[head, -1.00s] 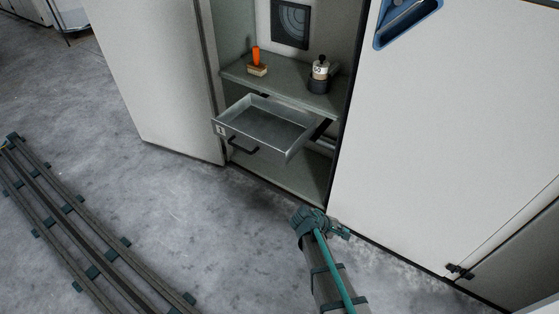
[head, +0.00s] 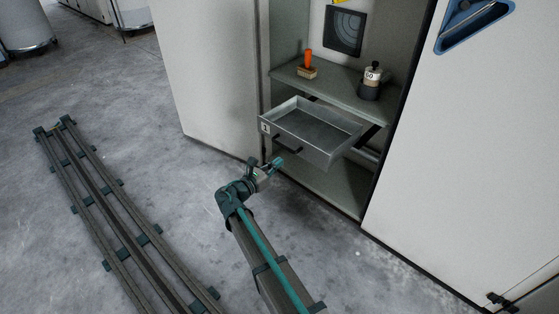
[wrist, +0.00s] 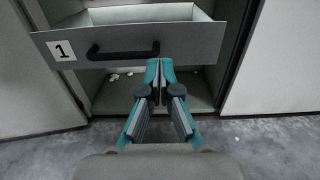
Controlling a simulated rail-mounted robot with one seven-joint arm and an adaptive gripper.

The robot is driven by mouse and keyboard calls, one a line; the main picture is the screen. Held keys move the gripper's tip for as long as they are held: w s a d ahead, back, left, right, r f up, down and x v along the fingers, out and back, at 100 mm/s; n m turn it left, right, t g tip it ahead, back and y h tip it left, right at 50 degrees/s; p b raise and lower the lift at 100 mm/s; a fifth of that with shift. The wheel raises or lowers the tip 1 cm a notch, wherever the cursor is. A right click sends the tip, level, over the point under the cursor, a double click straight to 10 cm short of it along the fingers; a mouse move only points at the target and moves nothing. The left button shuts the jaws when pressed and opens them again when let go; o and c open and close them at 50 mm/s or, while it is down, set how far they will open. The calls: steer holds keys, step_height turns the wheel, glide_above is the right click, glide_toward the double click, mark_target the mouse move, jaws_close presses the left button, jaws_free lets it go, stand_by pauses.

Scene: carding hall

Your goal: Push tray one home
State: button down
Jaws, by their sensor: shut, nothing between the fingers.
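Tray one (head: 318,133) is an open grey metal drawer that stands out from the cabinet, below the shelf. It looks empty inside. In the wrist view its front panel (wrist: 192,44) carries a label "1" (wrist: 61,51) at the left and a dark bar handle (wrist: 123,50). My gripper (head: 279,163) is just in front of and below the drawer front, near the handle. In the wrist view my gripper (wrist: 159,66) has its teal fingertips together, with nothing between them, overlapping the panel just right of the handle. I cannot tell whether they touch it.
The shelf (head: 335,91) above holds an orange-handled brush (head: 308,67) and a dark-based pot (head: 371,82). Cabinet panels stand on both sides of the opening. Small pale scraps (wrist: 121,75) lie on the cabinet floor. A floor rail (head: 120,220) runs at the left.

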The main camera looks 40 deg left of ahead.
mark_target(304, 143)
steer(key=w+b, duration=0.4)
steer(key=w, duration=0.7)
steer(key=shift+w+f, duration=0.15)
steer(key=shift+w, duration=0.65)
steer(key=shift+w+a+r, duration=0.1)
steer(key=shift+a+r, duration=0.05)
steer(key=shift+r, duration=0.05)
